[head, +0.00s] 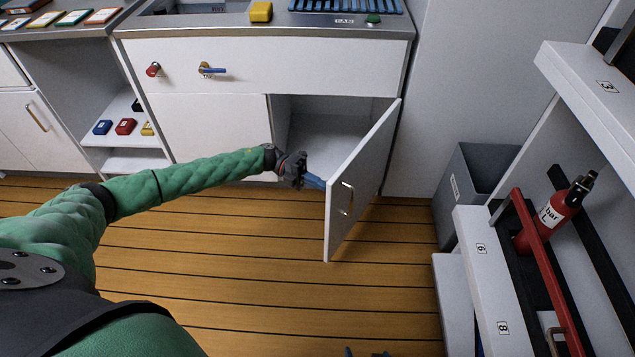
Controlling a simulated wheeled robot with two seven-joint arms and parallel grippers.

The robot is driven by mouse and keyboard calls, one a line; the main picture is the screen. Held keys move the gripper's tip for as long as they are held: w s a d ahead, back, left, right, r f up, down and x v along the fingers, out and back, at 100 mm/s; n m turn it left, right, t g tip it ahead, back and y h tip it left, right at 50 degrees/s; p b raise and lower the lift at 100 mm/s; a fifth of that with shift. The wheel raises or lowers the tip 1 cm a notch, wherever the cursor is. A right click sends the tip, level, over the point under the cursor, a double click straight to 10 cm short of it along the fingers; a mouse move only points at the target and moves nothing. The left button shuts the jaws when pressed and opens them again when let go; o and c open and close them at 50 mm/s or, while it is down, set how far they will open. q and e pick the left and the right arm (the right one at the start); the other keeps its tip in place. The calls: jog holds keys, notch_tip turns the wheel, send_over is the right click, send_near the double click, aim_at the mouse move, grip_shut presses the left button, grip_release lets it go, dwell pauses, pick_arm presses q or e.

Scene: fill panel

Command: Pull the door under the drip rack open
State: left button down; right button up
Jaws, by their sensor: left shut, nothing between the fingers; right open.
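The white door (362,180) under the blue drip rack (345,5) stands wide open, swung out to the right of its cabinet opening (325,130). It has a brass handle (347,199) on its outer face. My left gripper (316,182) is shut and empty, its blue fingertips at the free edge of the door on the inner side. I cannot tell whether they touch it. My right gripper (367,353) shows only as blue fingertips at the bottom edge, open and far from the door.
A grey bin (468,185) stands right of the door. A white shelf unit with a red bottle (550,218) behind a red bar fills the right side. Open shelves with small coloured blocks (125,127) are at left. The wooden floor before the cabinet is clear.

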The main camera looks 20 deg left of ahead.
pick_arm(q)
jog(key=s+d+n+t+p, duration=0.2)
jog(key=d+n+t+p, duration=0.2)
jog(key=d, duration=2)
jog(key=shift+t+p, duration=0.8)
jog(key=shift+t, duration=0.7)
jog(key=shift+a, duration=0.1)
